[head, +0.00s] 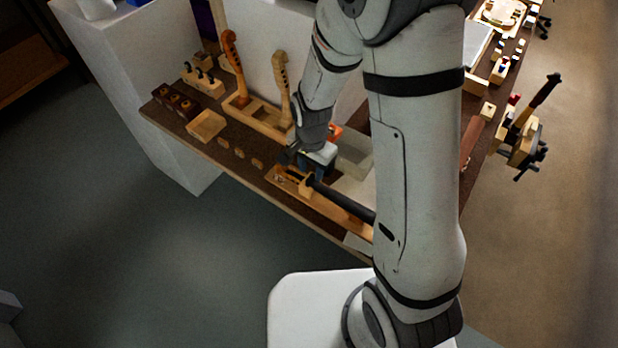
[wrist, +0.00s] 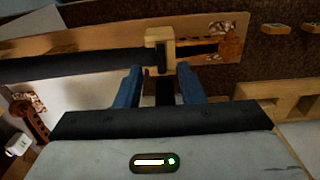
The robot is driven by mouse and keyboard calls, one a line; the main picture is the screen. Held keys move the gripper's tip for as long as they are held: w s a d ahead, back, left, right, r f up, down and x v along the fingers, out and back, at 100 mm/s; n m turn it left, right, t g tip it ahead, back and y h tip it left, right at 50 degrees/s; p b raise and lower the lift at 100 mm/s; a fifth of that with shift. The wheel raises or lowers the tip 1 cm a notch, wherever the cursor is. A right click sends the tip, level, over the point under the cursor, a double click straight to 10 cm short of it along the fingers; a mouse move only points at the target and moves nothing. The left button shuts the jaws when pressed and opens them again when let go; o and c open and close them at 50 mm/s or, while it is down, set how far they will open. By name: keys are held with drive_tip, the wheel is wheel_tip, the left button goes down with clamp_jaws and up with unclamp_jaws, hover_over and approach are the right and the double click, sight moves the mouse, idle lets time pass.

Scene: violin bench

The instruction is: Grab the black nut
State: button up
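In the wrist view my gripper (wrist: 160,82) has its two blue fingers spread apart. Dark background shows between them, and neither finger visibly touches anything. Just beyond the fingertips stands a small pale wooden block (wrist: 153,36) with a narrow black piece (wrist: 162,57) on its near face. This piece may be the black nut, but I cannot tell for sure. A long black fingerboard (wrist: 70,66) runs left from the block along a wooden board. In the head view my gripper (head: 312,172) is low over the bench, beside the block (head: 306,185) and the black fingerboard (head: 342,202).
The dark bench (head: 225,158) holds a wooden tray (head: 206,125) and a rack (head: 262,122) with two upright scrolled necks behind my gripper. Small wooden pieces (head: 240,153) lie along the front edge. A grey bin (head: 354,158) stands right of my gripper.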

sight(310, 180)
drive_tip(key=shift+a+f, duration=0.1)
drive_tip(key=shift+f, duration=1.35)
drive_tip(key=shift+w, duration=0.1)
clamp_jaws()
